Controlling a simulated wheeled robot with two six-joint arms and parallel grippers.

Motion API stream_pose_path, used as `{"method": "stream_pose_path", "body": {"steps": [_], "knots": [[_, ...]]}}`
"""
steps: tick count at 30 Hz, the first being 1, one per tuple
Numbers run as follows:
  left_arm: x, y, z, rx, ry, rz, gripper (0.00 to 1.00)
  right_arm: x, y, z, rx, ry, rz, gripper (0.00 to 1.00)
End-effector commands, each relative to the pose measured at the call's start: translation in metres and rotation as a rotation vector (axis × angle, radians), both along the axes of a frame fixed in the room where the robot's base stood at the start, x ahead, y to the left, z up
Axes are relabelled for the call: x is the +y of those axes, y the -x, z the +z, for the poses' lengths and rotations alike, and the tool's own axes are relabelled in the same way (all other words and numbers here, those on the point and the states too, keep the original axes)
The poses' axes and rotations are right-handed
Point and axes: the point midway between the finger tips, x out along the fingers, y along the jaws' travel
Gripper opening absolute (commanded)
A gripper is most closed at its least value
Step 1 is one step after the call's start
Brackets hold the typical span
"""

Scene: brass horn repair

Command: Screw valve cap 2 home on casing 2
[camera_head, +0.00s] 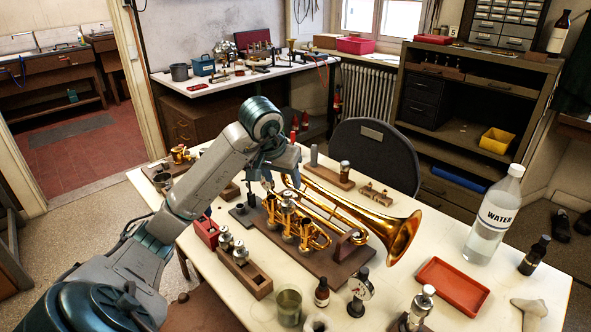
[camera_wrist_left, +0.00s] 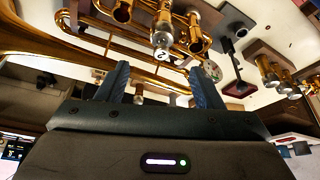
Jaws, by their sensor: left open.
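A brass trumpet (camera_head: 395,230) lies on a dark wooden board (camera_head: 335,272) on the bench, its bell toward the right. Its valve casings stand near the middle of the board. In the left wrist view a silver cap marked 2 (camera_wrist_left: 162,42) sits on the end of the middle casing; I cannot tell how tightly it is seated. My left gripper (camera_head: 268,186) is above and just behind the casings. In the left wrist view the left gripper (camera_wrist_left: 158,72) is open, with the cap beyond its fingertips and nothing between them. My right gripper is not in view.
A wooden block with silver-topped parts (camera_head: 246,275) stands left of the board. The bench right of the bell is partly clear.

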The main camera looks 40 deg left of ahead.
Motion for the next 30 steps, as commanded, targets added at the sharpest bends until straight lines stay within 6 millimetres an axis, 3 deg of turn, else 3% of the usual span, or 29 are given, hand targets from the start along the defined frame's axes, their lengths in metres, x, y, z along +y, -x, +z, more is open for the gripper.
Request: {"method": "stream_pose_path", "body": {"steps": [7, 14, 22, 30], "knots": [[0.002, -0.004, -0.013, 0.003, -0.002, 0.0, 0.61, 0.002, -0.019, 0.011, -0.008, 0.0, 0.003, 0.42], [0.003, -0.01, -0.029, 0.002, -0.001, -0.001, 0.61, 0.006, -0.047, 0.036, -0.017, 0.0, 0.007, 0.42], [0.008, -0.028, -0.075, 0.007, 0.002, 0.0, 0.61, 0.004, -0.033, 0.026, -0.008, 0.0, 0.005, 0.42], [0.011, -0.037, -0.098, 0.004, 0.0, -0.001, 0.61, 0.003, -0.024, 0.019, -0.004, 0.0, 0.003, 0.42]]}}
